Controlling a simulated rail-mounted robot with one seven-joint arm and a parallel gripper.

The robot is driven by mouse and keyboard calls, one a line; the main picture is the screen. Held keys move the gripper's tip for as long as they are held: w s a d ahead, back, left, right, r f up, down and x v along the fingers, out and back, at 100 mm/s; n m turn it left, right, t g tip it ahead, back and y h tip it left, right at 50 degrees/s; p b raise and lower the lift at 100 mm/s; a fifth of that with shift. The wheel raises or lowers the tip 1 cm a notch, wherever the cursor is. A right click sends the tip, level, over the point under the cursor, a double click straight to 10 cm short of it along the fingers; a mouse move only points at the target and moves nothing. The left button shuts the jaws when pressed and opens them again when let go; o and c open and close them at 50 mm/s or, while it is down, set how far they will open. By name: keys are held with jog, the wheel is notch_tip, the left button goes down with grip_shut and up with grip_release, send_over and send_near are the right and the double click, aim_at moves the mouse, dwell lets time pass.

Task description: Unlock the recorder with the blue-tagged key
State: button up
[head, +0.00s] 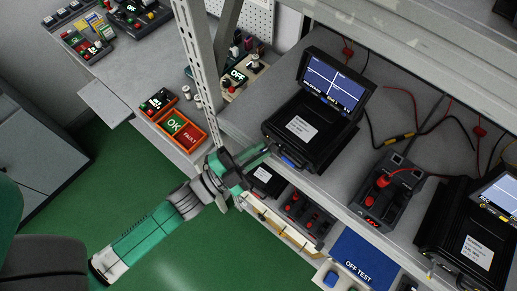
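A black recorder (318,132) with a tilted-up lit screen (333,83) stands on the rack shelf at centre. A small blue piece (290,161) shows at the recorder's front lower edge; it may be the blue tag, but a key itself is too small to make out. My gripper (263,155) is at the recorder's front left corner, its tips just left of the blue piece. I cannot tell whether the tips touch anything or how far apart they are. A second black recorder (478,241) stands at the far right.
A rack post (196,60) rises left of the recorder. Dark socket modules (308,216) and a blue OFF TEST panel (358,262) lie along the shelf front. A dark unit (385,190) with red plugs and cables stands between the recorders. An orange OK/FAULT tray (187,143) sits left.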

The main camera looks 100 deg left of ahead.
jog(key=v, duration=0.7)
jog(key=shift+s+d+b, duration=0.15)
jog(key=shift+s+b, duration=0.05)
jog(key=shift+b, duration=0.2)
